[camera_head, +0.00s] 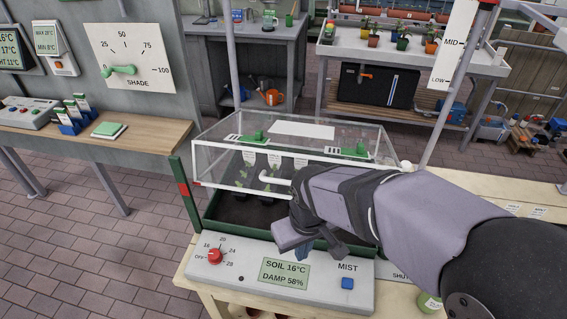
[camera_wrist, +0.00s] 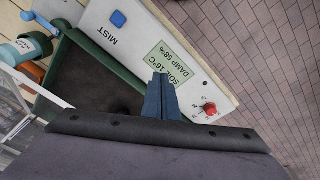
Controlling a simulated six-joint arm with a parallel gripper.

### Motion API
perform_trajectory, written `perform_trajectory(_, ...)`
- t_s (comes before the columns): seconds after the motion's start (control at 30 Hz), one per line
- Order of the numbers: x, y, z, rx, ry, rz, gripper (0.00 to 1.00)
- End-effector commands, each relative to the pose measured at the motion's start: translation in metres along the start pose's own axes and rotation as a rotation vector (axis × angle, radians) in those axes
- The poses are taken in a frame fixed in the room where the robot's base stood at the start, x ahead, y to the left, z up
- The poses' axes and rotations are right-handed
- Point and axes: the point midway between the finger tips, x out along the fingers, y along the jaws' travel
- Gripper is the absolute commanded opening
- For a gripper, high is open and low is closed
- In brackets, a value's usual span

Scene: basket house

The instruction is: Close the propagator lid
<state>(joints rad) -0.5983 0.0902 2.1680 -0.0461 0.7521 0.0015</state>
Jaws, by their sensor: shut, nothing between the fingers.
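The propagator's clear lid (camera_head: 225,160) has a white frame and a white handle at its front edge. Its front edge stands raised above the green tray (camera_head: 232,228), leaving a gap through which dark soil and seedlings show. My gripper (camera_head: 292,238) is shut and empty, near the tray's front rim, below and right of the handle. My arm hides the lid's front right part. In the wrist view, the shut fingers (camera_wrist: 160,97) show over the green tray edge beside the control panel. A strip of the lid's white frame (camera_wrist: 45,88) shows at the left there.
The control panel (camera_head: 225,273) with a red knob, a display and a blue MIST button lies in front of the tray. A wooden bench (camera_head: 150,140) is further left. A bottle (camera_wrist: 22,48) shows in the wrist view.

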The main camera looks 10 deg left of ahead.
Motion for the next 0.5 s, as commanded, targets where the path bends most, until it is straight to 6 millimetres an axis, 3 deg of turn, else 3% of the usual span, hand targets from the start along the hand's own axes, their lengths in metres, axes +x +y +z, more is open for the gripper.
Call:
perform_trajectory(0.03,-0.016,-0.012,-0.029,-0.041,0.04,0.005,0.0)
perform_trajectory(0.2,-0.069,-0.033,-0.104,-0.052,0.153,0.033,0.0)
perform_trajectory(0.4,-0.139,-0.021,-0.159,0.096,0.261,0.071,0.0)
perform_trajectory(0.5,-0.176,-0.011,-0.172,0.206,0.302,0.086,0.0)
